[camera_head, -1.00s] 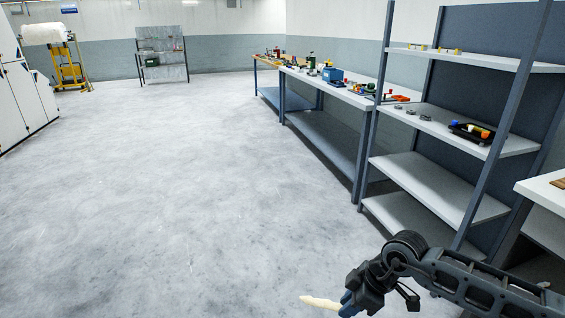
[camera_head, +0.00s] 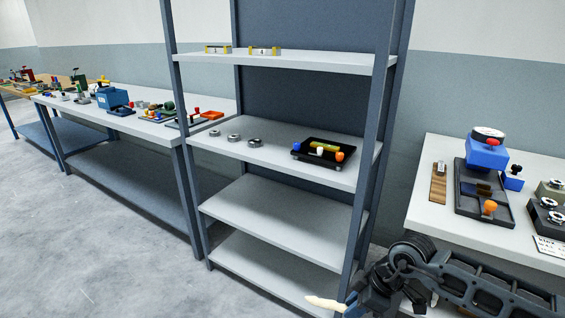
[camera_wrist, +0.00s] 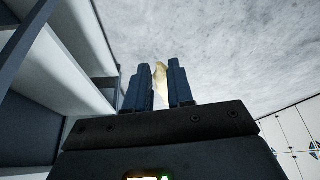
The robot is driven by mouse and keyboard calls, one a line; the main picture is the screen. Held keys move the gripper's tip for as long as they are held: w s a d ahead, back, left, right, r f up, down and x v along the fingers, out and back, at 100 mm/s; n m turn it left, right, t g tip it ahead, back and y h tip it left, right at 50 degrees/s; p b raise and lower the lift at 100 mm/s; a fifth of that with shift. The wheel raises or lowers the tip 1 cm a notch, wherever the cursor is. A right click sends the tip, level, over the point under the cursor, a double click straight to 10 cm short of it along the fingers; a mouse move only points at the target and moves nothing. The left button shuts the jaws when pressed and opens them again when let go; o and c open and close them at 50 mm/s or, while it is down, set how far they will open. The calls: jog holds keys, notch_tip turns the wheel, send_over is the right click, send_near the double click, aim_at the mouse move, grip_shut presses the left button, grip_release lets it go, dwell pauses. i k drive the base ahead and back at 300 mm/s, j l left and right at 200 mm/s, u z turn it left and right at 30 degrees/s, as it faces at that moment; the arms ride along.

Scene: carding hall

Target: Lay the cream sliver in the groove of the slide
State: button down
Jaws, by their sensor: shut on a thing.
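The cream sliver (camera_head: 324,303) is a pale, slightly bent piece that sticks out to the left from my gripper (camera_head: 349,305) at the bottom of the head view. In the wrist view the sliver (camera_wrist: 160,82) stands between the two blue fingers of my gripper (camera_wrist: 158,88), which is shut on it. I hold it in the air, in front of the shelf rack. A narrow wooden strip (camera_head: 439,185) lies on the right-hand table; it may be the slide, but I cannot make out a groove.
A shelf rack (camera_head: 285,152) stands ahead, with a black tray (camera_head: 312,160) and several rings on one shelf. The right-hand table (camera_head: 424,210) bears a dark tray (camera_head: 463,205) and a blue scale-like device (camera_head: 487,153). A long workbench (camera_head: 180,132) stands left. Open floor (camera_head: 90,240) lies left.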

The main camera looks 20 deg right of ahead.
aim_at(483, 192)
jog(key=i+j+z, duration=0.2)
jog(key=j+z, duration=0.2)
jog(key=i+j+z, duration=0.15)
jog(key=j+z, duration=0.2)
jog(key=j, duration=0.15)
jog(key=i+j+z, duration=0.1)
jog(key=j+z, duration=0.3)
jog(key=j, duration=0.15)
jog(key=j+z, duration=0.4)
jog(key=i+j, duration=0.05)
jog(key=j, duration=0.05)
